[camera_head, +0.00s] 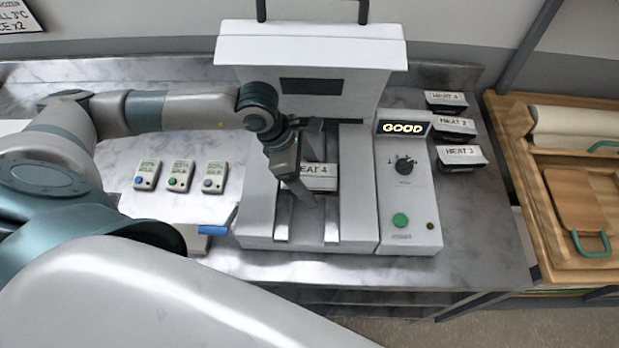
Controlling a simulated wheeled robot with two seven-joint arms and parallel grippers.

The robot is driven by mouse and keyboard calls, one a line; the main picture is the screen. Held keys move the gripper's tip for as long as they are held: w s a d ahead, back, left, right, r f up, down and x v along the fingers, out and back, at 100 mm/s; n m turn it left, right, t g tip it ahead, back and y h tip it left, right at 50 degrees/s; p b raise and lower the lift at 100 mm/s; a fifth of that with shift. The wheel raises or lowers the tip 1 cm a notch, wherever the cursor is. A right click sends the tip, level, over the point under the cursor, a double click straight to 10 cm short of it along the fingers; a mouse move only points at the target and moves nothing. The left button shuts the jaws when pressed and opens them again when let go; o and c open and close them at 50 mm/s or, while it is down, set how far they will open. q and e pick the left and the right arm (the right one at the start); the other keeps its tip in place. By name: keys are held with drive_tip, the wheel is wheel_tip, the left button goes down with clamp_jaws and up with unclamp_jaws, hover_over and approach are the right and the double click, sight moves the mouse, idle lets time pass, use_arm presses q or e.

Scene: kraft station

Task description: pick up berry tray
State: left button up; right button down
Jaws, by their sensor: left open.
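I cannot make out any tray marked as a berry tray. A block labelled HEAT 4 (318,178) sits in the middle bay of the white machine (310,52), partly hidden by my left gripper. My left gripper (304,194) points down in front of that bay and is open, with its fingers at the left end of the HEAT 4 block. I cannot tell whether they touch it. My right gripper is not in view.
Blocks labelled HEAT 1 (446,98), HEAT 2 (453,124) and HEAT 3 (459,153) stand right of the control panel (408,190), whose display reads GOOD. Three small button boxes (180,176) stand left on the marble counter (480,235). A wooden station (548,225) adjoins at right.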

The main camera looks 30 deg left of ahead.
sight(316, 175)
use_arm(q)
drive_tip(key=shift+c, duration=0.7)
drive_tip(key=c, duration=1.1)
drive_tip(key=shift+r, duration=0.15)
drive_tip(key=shift+r+b, duration=0.55)
drive_tip(key=shift+b, duration=0.05)
wheel_tip(316, 175, up, 2)
drive_tip(key=shift+r+b, duration=0.15)
drive_tip(key=shift+b, duration=0.7)
drive_tip(key=s+d+r+b, duration=0.3)
drive_tip(key=d+r, duration=0.4)
drive_tip(key=d, duration=0.4)
drive_tip(key=shift+s+r+b, duration=0.2)
drive_tip(key=shift+b, duration=0.35)
drive_tip(key=shift+d, duration=0.1)
